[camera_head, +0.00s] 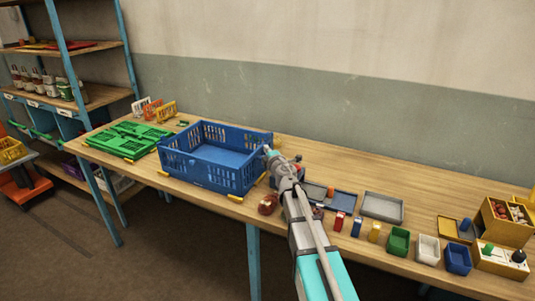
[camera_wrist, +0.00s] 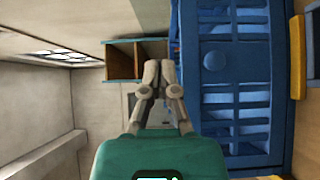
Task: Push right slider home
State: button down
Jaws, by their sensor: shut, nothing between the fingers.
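A blue slatted crate (camera_head: 178,166) stands open on the wooden bench in the head view. In the wrist view, the crate (camera_wrist: 240,130) fills the right side, turned on its end. My gripper (camera_head: 267,150) is at the crate's right end in the head view. In the wrist view, the fingertips of my gripper (camera_wrist: 158,70) are together and empty, just left of the crate wall. I cannot tell if they touch it.
Yellow blocks (camera_head: 235,198) sit at the crate's foot. Flat green crates (camera_head: 125,141) lie to the left. Grey trays (camera_head: 383,207), small coloured boxes (camera_head: 398,240) and a yellow box (camera_head: 505,222) stand to the right.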

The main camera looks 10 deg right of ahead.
aim_at(268, 135)
jog(key=shift+w+d, duration=0.25)
jog(key=shift+w, duration=1.3)
jog(key=shift+w+d, duration=0.2)
jog(key=shift+w, duration=1.35)
jog(key=shift+w+d, duration=0.25)
jog(key=shift+w, duration=1.3)
jog(key=shift+w+d, duration=0.65)
jog(key=shift+w, duration=0.25)
jog(key=shift+s+a, duration=0.1)
jog(key=shift+s, duration=0.05)
